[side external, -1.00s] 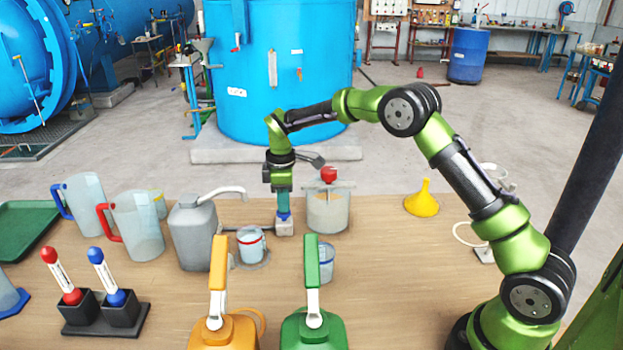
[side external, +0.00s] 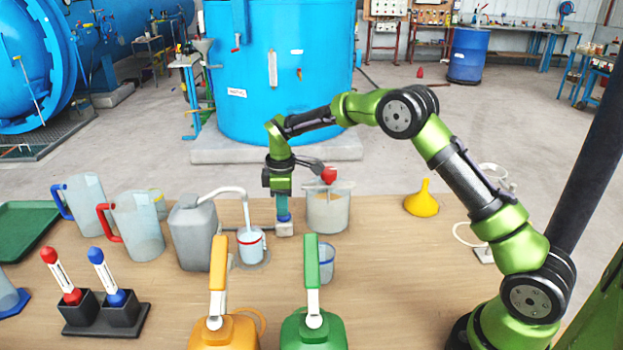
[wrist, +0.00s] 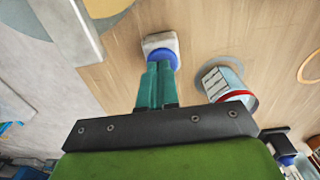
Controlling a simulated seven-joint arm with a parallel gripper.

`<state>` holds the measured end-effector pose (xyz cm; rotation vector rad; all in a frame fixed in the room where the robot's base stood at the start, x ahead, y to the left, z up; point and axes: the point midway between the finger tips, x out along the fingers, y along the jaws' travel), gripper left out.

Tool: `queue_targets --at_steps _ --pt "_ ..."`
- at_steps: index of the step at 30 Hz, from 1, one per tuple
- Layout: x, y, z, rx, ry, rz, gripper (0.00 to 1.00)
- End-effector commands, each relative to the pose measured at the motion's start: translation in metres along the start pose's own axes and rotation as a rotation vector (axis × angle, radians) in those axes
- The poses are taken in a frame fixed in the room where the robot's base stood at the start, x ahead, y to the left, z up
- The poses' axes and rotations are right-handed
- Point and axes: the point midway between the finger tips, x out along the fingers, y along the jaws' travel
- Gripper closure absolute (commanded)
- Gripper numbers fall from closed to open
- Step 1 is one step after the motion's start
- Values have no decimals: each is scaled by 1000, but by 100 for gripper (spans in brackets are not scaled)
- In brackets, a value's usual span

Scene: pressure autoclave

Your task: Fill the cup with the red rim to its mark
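The red-rimmed cup (side external: 251,248) stands upright on a round base, right of a grey canister (side external: 195,238). A pale curved line runs from the canister's spout (side external: 225,191) down into the cup; it looks like a stream. The cup (wrist: 222,78) also shows in the wrist view, with dark marks on its wall; its liquid level is unclear. My gripper (side external: 283,212) points down with its fingers together on the blue button of a small pale block (side external: 284,229). In the wrist view the fingertips (wrist: 160,66) meet the blue button (wrist: 163,50), and nothing is held between them.
A blue-rimmed cup (side external: 327,262) stands right of the red-rimmed one. Orange (side external: 222,330) and green (side external: 313,330) pump containers stand in front. A clear container with a red knob (side external: 328,208) is behind the block. A yellow funnel (side external: 422,200) lies right, with bare table around it.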

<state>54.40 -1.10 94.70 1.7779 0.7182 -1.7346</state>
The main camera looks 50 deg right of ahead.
Motion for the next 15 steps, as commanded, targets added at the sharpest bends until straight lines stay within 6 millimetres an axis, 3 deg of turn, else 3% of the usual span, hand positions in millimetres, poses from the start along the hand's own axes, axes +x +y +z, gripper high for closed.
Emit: queue_targets --at_steps 1,7,11,15 --pt "15 -6 5 -1 -22 -24 100" --pt "8 -5 4 -1 -20 -20 100" --pt "-13 -2 2 1 -12 -12 100" --pt "-48 1 -1 0 0 1 100"
